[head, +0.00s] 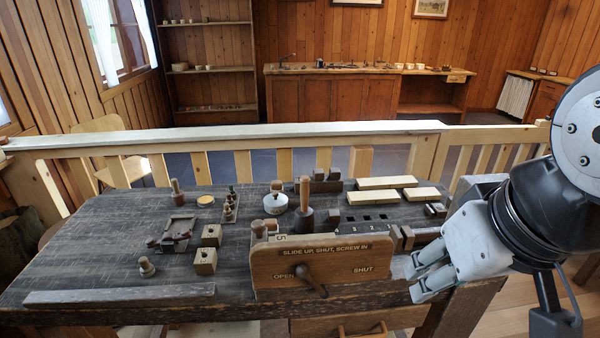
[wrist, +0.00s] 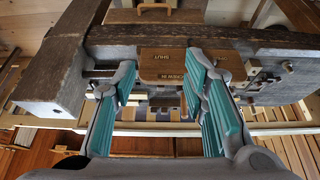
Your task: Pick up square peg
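My gripper (head: 412,278) is at the right front edge of the workbench, beside the right end of the upright wooden board (head: 325,262). In the wrist view its two teal-padded fingers (wrist: 160,62) are wide apart, with nothing held between them. I cannot tell for certain which piece is the square peg. Small dark blocky pieces (head: 435,209) lie at the bench's right, near a row of dark square holes (head: 367,218). A brown block (head: 408,238) sits just above my gripper. Two pale square blocks with holes (head: 211,235) (head: 205,261) stand left of the board.
The dark bench (head: 110,245) also carries a mallet (head: 304,196), a white round pot (head: 275,203), pale bars (head: 386,183) and a turned spool (head: 147,266). A long grey strip (head: 120,294) lies along the front. A railing (head: 230,132) runs behind. The bench's left side is mostly clear.

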